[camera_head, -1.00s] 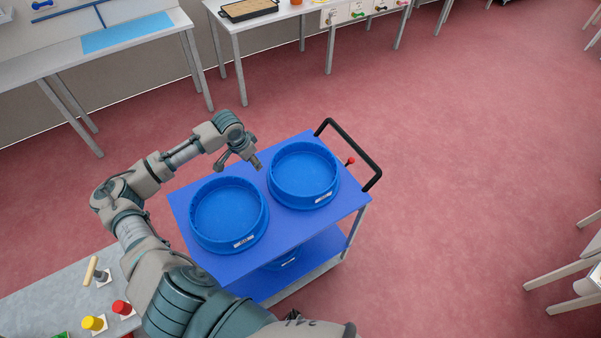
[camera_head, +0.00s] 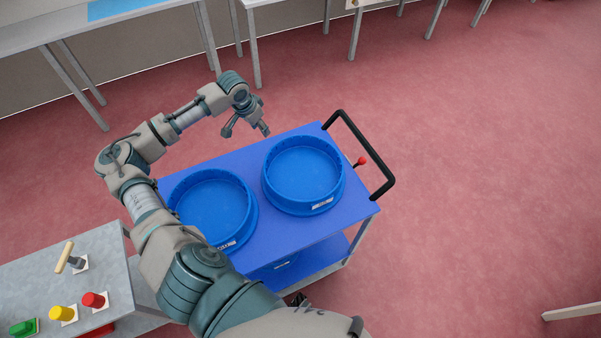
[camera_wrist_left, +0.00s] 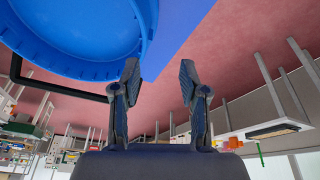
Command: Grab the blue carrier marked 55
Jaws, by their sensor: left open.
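Two round blue carriers sit side by side on top of a blue cart (camera_head: 255,148). The right carrier (camera_head: 304,208) is near the black handle, with a small white label on its front. The left carrier (camera_head: 245,241) also has a white label and is partly hidden by my arm. The label marks are too small to read for sure. My left gripper (camera_head: 247,132) is open and empty, above the cart's far edge, behind and apart from both carriers. In the left wrist view the open fingers (camera_wrist_left: 160,85) show, with one blue carrier (camera_wrist_left: 85,72) at upper left.
The cart has a black push handle (camera_head: 375,155) with a red knob (camera_head: 361,161) beside it. A lower shelf holds another blue thing, mostly hidden. A grey table (camera_head: 60,270) with coloured knobs stands at lower left.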

